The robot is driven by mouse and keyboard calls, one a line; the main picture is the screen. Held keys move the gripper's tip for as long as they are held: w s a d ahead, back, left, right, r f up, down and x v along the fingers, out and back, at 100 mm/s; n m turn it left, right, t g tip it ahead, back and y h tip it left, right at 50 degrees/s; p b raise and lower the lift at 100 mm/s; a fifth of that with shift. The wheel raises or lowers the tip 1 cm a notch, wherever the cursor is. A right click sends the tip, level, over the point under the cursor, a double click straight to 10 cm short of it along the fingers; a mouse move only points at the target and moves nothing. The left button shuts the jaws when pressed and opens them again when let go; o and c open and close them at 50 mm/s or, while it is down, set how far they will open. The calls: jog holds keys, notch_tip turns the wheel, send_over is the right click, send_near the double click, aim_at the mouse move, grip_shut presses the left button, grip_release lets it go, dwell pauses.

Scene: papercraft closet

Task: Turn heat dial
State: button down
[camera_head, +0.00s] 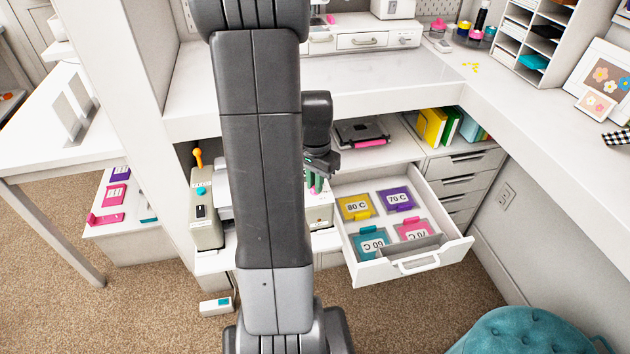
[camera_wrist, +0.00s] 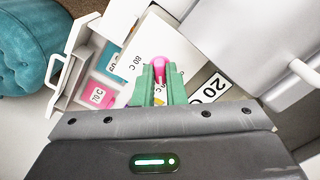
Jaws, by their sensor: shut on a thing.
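The heat dial (camera_wrist: 159,67) shows in the wrist view as a pink knob on the white face of a machine (camera_wrist: 185,45). The green fingers of my gripper (camera_wrist: 158,82) are shut on the pink dial.
An open white drawer (camera_head: 447,243) beside the machine holds several coloured temperature cards; it also shows in the wrist view (camera_wrist: 66,76). The white counter (camera_head: 370,78) runs above. A grey machine (camera_head: 206,230) stands left, and a teal stool (camera_head: 525,335) is front right.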

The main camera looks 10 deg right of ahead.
dwell(0.5)
jog(key=c, duration=1.5)
grip_release()
notch_tip(320, 180, up, 14)
jog(key=shift+f+p, duration=0.1)
jog(key=shift+p, duration=0.65)
notch_tip(320, 180, down, 14)
jog(key=shift+r+b, duration=0.1)
jog(key=shift+b, duration=0.65)
